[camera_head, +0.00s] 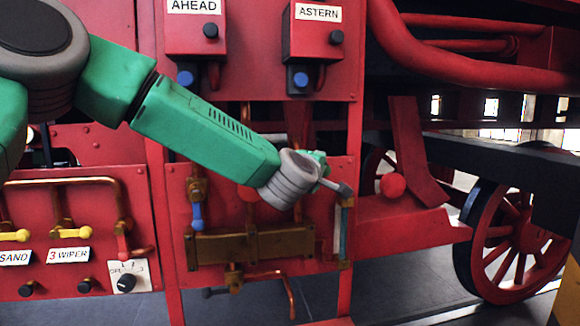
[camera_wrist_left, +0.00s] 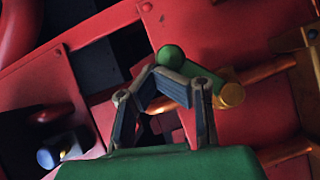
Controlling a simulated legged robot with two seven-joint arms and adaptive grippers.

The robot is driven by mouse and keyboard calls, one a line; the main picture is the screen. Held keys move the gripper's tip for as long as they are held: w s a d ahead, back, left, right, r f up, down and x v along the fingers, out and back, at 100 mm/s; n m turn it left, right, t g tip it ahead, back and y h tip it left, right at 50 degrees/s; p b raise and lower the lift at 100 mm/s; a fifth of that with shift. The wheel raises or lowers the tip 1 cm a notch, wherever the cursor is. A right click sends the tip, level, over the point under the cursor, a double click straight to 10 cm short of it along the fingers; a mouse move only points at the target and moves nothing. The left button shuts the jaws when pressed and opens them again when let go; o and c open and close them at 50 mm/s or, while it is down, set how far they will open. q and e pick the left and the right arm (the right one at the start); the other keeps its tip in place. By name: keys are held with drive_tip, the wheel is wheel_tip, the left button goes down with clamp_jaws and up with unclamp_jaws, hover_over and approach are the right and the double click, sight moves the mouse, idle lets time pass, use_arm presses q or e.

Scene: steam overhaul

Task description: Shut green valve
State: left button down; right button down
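The green valve handle (camera_wrist_left: 192,67) is a short green lever with a round knob, joined to a brass fitting (camera_wrist_left: 230,95) on the red panel. It lies just beyond the fingertips of my left gripper (camera_wrist_left: 155,74) in the left wrist view. The fingers arch inward and their tips meet beside the knob end; I cannot tell if they touch it. No part of the handle clearly shows between the finger pads. In the head view my left gripper (camera_head: 328,174) is at the panel's right edge, and a little green (camera_head: 318,157) shows behind the wrist. My right gripper is not in view.
Nearby are a blue-handled valve (camera_head: 198,214), a brass plate (camera_head: 225,249), a glass gauge (camera_head: 344,230) and a red ball (camera_head: 392,185). AHEAD and ASTERN boxes (camera_head: 310,38) stand above. Yellow valves (camera_head: 62,233) are at left. A red wheel (camera_head: 515,240) stands at right.

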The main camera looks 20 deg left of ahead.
use_arm(q)
drive_tip(key=shift+w+d+f, duration=0.2)
drive_tip(key=shift+d+f, duration=0.15)
drive_tip(key=shift+d, duration=0.15)
drive_tip(key=shift+w+d+f, duration=0.2)
drive_tip(key=shift+d+f, duration=0.1)
drive_tip(key=shift+d, duration=0.15)
drive_tip(key=shift+w+d+f+b, duration=0.1)
drive_tip(key=shift+f+b, duration=0.3)
drive_tip(key=shift+b, duration=0.1)
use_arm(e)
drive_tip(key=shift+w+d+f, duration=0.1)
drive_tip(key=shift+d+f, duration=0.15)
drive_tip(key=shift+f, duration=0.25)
use_arm(q)
drive_tip(key=shift+w+d+f+b, duration=0.2)
drive_tip(key=shift+w+f+b, duration=0.05)
drive_tip(key=shift+f+b, duration=0.2)
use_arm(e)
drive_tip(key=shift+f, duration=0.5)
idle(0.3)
use_arm(q)
drive_tip(key=shift+r, duration=0.1)
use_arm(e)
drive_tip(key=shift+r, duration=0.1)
